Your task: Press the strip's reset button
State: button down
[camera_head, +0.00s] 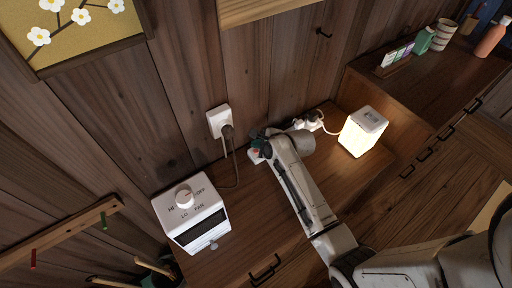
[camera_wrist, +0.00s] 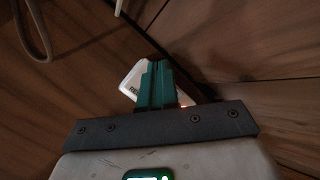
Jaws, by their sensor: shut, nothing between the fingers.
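The white power strip (camera_head: 254,157) lies on the wooden cabinet top near the wall, mostly covered by my arm in the head view. Its near end (camera_wrist: 131,80) shows in the wrist view, with part of a dark label beginning "RE". A small orange-red glow sits at the right of my fingers there. My gripper (camera_head: 260,143) is over this end of the strip. Its teal fingers (camera_wrist: 157,75) are shut together with nothing between them. They hide the middle of the strip's end, and I cannot make out the reset button or tell whether the fingertips touch it.
A white heater box (camera_head: 190,235) with a dial stands at left. A lit lamp (camera_head: 364,132) stands at right, its cord running to a plug (camera_head: 313,120) at the strip's far end. A wall outlet (camera_head: 218,120) holds a plug with a hanging cord. The wall is close behind.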

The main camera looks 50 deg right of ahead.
jog(key=shift+r, duration=0.1)
notch_tip(320, 180, up, 5)
jog(key=p, duration=0.5)
dwell(0.7)
jog(key=s+a+f+n+g+y+b, duration=0.15)
jog(key=s+a+n+g, duration=0.25)
jog(key=s+a+n, duration=0.7)
jog(key=s+a+r+n+g+b, duration=0.1)
jog(key=s+a+n+g, duration=0.1)
jog(key=s+n, duration=0.5)
jog(key=s+a+r+n+g+h+b, duration=0.1)
jog(key=s+n+g, duration=0.1)
jog(key=s+n, duration=0.5)
jog(key=shift+s+a+r+n, duration=0.2)
jog(key=shift+a+n, duration=0.15)
jog(key=shift+n, duration=0.65)
